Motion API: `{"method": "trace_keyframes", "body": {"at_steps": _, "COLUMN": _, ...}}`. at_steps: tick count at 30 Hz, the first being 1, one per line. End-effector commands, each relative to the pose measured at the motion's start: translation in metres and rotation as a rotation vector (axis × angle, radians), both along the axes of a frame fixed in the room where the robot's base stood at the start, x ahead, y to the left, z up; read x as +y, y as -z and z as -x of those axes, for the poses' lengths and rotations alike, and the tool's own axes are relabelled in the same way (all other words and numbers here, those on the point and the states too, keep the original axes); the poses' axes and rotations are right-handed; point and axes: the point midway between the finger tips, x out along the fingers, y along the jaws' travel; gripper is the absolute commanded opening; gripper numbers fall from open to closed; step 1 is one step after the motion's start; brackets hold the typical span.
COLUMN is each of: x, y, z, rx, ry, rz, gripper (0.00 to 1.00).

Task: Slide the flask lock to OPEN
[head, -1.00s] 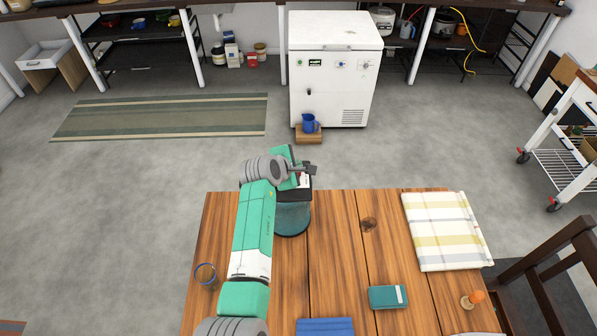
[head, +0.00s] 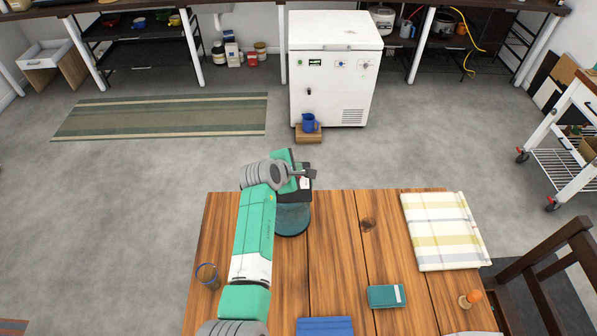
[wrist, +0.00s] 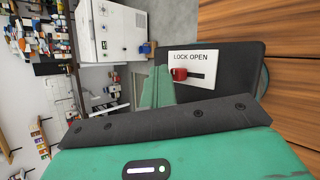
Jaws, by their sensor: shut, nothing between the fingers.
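The flask (head: 293,218) has a translucent teal body and a dark lid, and stands at the table's far edge, partly hidden by my arm. In the wrist view its dark lid (wrist: 225,58) carries a white plate (wrist: 203,60) reading LOCK OPEN. A red slider (wrist: 179,74) sits at the LOCK end of the plate's dark slot; the slot's OPEN end is clear. My gripper (head: 309,173) is shut and empty, over the lid. In the wrist view its green finger part reaches close to the slider; I cannot tell whether they touch.
The wooden table (head: 335,260) holds a folded checked cloth (head: 440,230), a teal box (head: 387,296), a glass (head: 208,276), an orange-topped object (head: 471,298) and a blue item (head: 325,326). A white freezer (head: 333,75) stands beyond, with a blue jug (head: 309,123) before it.

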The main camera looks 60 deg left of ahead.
Motion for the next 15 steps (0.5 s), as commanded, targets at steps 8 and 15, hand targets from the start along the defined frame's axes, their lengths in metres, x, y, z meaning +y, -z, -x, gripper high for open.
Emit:
{"method": "trace_keyframes", "body": {"at_steps": 8, "x": -0.0045, "y": -0.0009, "z": 0.0013, "rx": 0.0, "ry": 0.002, "rz": 0.0, "gripper": 0.0}}
{"method": "trace_keyframes", "body": {"at_steps": 15, "x": -0.0079, "y": -0.0006, "z": 0.0031, "rx": 0.001, "ry": 0.001, "rz": 0.001, "gripper": 0.0}}
